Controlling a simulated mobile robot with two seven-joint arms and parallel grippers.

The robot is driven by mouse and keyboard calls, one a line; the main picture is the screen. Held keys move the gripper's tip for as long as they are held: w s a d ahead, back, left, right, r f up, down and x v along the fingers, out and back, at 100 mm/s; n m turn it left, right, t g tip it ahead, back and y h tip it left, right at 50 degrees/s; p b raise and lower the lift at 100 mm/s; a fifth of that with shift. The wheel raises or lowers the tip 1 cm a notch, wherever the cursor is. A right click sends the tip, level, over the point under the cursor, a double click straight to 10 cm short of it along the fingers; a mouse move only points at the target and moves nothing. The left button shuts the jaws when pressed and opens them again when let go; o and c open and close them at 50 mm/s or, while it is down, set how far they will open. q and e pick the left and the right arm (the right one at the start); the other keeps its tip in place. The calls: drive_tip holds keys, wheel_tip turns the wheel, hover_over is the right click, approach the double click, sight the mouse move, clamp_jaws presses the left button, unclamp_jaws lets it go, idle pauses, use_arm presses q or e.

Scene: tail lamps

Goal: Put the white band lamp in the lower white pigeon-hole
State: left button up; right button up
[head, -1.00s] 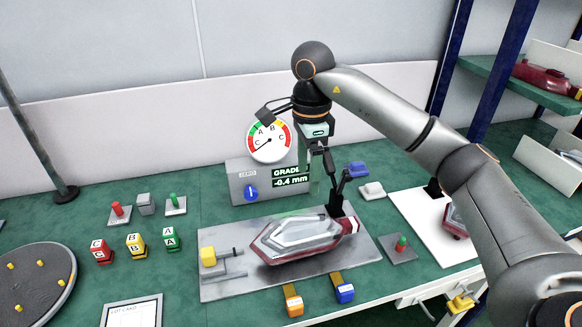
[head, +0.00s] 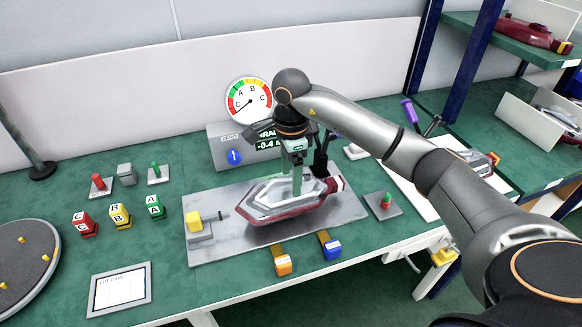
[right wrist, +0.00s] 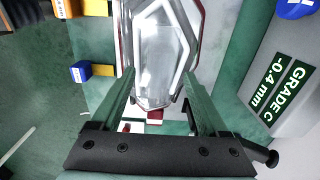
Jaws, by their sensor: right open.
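A tail lamp (head: 285,203) with a clear lens, a white outline band and a dark red body lies on the grey metal fixture plate (head: 225,245). My right gripper (head: 297,185) is open and low over the lamp, its green fingers pointing down. In the right wrist view the lamp (right wrist: 160,80) shows between the two spread fingers (right wrist: 155,85); whether they touch it I cannot tell. White-walled compartments stand at the right, the lower one (head: 525,118) holding a lamp partly in view. My left gripper is not in view.
A gauge (head: 248,100) and a grey readout box (head: 222,160) showing grade C stand just behind the plate. Another lamp (head: 478,158) lies on a white mat, partly behind my arm. Lettered blocks (head: 120,216) and a round tray (head: 25,250) are at the left.

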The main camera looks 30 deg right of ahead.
clamp_jaws()
idle(0.6)
idle(0.8)
drive_tip(key=shift+r, duration=0.1)
